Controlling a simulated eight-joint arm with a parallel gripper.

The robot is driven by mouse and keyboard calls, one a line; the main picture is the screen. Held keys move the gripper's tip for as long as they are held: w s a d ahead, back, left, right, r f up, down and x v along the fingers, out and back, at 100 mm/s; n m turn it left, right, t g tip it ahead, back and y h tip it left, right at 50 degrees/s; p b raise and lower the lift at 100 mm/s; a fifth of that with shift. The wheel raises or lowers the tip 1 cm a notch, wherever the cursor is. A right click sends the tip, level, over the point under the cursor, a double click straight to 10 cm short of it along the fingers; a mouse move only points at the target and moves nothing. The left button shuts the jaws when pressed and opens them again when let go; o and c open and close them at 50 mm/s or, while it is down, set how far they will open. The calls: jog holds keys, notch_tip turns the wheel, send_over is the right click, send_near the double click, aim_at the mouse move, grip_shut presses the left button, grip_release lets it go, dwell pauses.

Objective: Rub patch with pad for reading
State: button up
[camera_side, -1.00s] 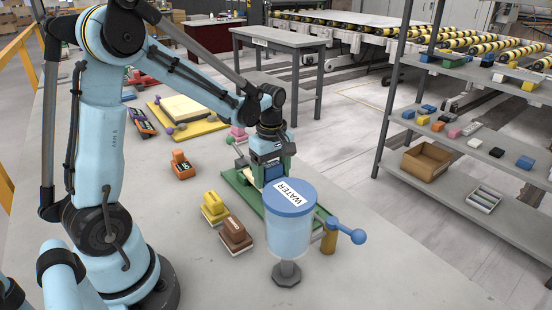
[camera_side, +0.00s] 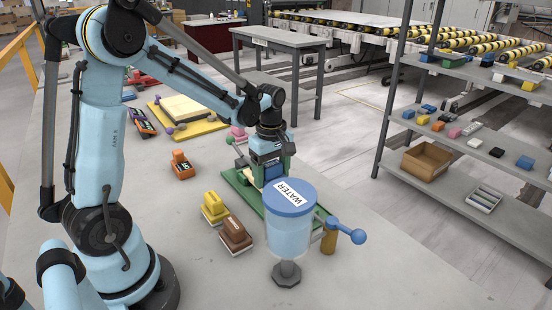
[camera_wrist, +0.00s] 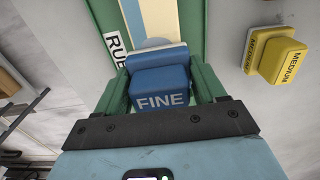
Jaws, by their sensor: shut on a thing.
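My gripper (camera_side: 269,166) is shut on a blue pad marked FINE (camera_wrist: 161,86), which shows between the green jaws in the wrist view. In the side view the pad (camera_side: 273,172) is mostly hidden by the jaws and the water container.
A yellow MEDIUM pad (camera_side: 215,207) and a brown pad (camera_side: 235,234) lie left of the board. A WATER container (camera_side: 289,225) with a blue-knobbed tap (camera_side: 357,236) stands in front. An orange device (camera_side: 182,165) lies further left.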

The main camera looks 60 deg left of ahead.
jog(key=a, duration=0.2)
jog(key=shift+a, duration=0.3)
jog(key=shift+d+f, duration=0.15)
jog(key=shift+d, duration=0.95)
jog(key=shift+d+f, duration=0.1)
jog(key=shift+d, duration=1)
jog(key=shift+d+r, duration=0.2)
jog(key=shift+d, duration=1.3)
jog(key=shift+a, duration=0.95)
jog(key=shift+c, duration=0.5)
jog(key=shift+a+f, duration=0.15)
jog(key=shift+a, duration=2.5)
jog(key=shift+d, duration=3.15)
jog(key=shift+d+f, duration=0.1)
jog(key=shift+d, duration=0.25)
notch_tip(320, 180, up, 9)
